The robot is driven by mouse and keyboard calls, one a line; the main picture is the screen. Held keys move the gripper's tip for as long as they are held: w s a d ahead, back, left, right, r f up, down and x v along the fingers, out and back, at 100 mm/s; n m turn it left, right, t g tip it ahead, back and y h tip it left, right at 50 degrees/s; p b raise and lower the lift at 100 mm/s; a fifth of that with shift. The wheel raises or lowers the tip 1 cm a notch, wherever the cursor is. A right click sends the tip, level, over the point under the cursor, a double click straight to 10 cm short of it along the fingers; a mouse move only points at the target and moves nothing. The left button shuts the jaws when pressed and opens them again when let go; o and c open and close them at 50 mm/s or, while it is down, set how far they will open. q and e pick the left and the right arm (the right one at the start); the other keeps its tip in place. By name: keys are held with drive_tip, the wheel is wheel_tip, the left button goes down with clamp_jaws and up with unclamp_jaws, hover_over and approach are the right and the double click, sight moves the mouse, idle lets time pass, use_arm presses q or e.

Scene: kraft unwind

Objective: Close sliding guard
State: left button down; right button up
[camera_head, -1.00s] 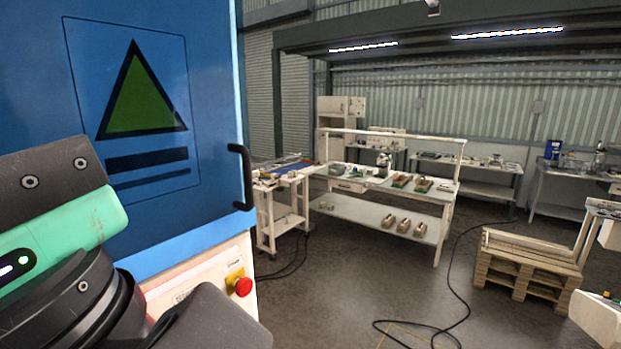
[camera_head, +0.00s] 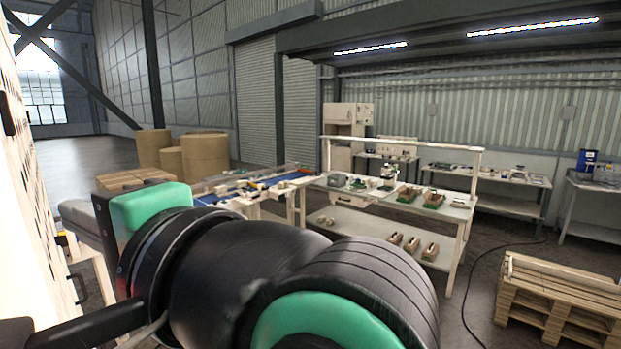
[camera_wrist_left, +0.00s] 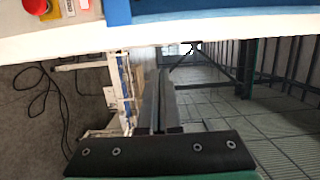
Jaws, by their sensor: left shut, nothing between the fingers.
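The sliding guard is out of the head view. In the left wrist view, a blue panel strip (camera_wrist_left: 190,9) at the top edge looks like its lower part, above a white machine edge (camera_wrist_left: 200,32). The guard's handle is not visible, so I cannot tell how far the guard is open. My left gripper (camera_wrist_left: 164,100) points away from the wrist camera, its dark fingers together and empty below the white edge; I cannot tell whether they touch it. In the head view my left arm fills the lower middle and hides much of the gripper. My right gripper is not in view.
A red stop button (camera_wrist_left: 36,5) sits on the machine front. A pale upright panel (camera_head: 28,190) stands close at the left. A workbench (camera_head: 390,227) with parts and a wooden pallet stack (camera_head: 555,295) stand beyond. A black cable lies on the floor.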

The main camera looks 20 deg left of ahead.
use_arm(q)
drive_tip(key=s+a+p, duration=0.1)
drive_tip(key=s+a, duration=0.2)
drive_tip(key=a, duration=0.7)
drive_tip(key=shift+s+a, duration=0.15)
drive_tip(key=shift+a, duration=0.1)
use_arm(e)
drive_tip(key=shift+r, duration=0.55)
